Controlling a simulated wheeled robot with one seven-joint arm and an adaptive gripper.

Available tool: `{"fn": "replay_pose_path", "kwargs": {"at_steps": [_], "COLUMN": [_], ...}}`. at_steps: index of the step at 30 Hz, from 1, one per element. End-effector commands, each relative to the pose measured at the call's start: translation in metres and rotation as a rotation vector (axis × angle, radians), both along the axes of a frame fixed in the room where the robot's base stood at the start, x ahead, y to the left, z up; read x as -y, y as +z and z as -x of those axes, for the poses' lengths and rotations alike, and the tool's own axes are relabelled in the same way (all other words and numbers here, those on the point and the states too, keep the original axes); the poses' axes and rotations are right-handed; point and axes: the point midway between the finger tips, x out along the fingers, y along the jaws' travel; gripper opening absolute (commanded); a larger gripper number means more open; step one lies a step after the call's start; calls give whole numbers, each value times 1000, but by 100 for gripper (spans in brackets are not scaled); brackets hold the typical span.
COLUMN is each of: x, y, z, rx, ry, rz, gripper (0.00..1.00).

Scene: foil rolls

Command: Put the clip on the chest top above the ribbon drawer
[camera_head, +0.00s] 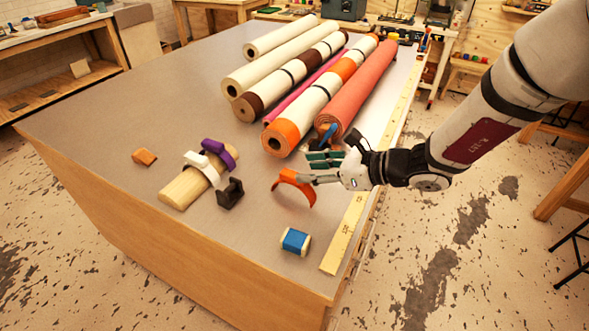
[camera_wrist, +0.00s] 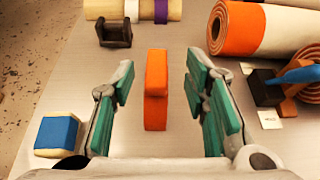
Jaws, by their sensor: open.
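An orange curved clip (camera_head: 297,186) stands like an arch on the grey table (camera_head: 215,80), near its right front part. In the wrist view the orange clip (camera_wrist: 156,88) lies between my two green-padded fingers, with a gap on both sides. My gripper (camera_head: 308,168) is open and sits low beside the clip. White (camera_head: 203,165) and purple (camera_head: 220,153) clips sit on a short cream roll (camera_head: 185,187). A black clip (camera_head: 230,193) stands beside that roll. I cannot make out a ribbon drawer or its chest top in these views.
Several long rolls (camera_head: 305,97) lie behind my gripper. A blue-wrapped block (camera_head: 295,241) and a yellow ruler (camera_head: 345,233) lie near the front right edge. A small orange-brown block (camera_head: 144,157) lies left. The back-left tabletop is clear.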

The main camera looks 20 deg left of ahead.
Motion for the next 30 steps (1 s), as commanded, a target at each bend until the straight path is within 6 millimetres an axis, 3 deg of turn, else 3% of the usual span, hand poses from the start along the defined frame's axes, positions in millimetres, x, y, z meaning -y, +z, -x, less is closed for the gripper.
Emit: {"fn": "replay_pose_path", "kwargs": {"at_steps": [7, 20, 26, 30], "x": [31, 38, 62, 97], "y": [14, 21, 59, 89], "z": [3, 6, 36, 73], "rx": [0, 17, 210, 425], "ry": [-2, 13, 176, 362], "rz": [0, 6, 96, 226], "gripper": [42, 42, 42, 42]}}
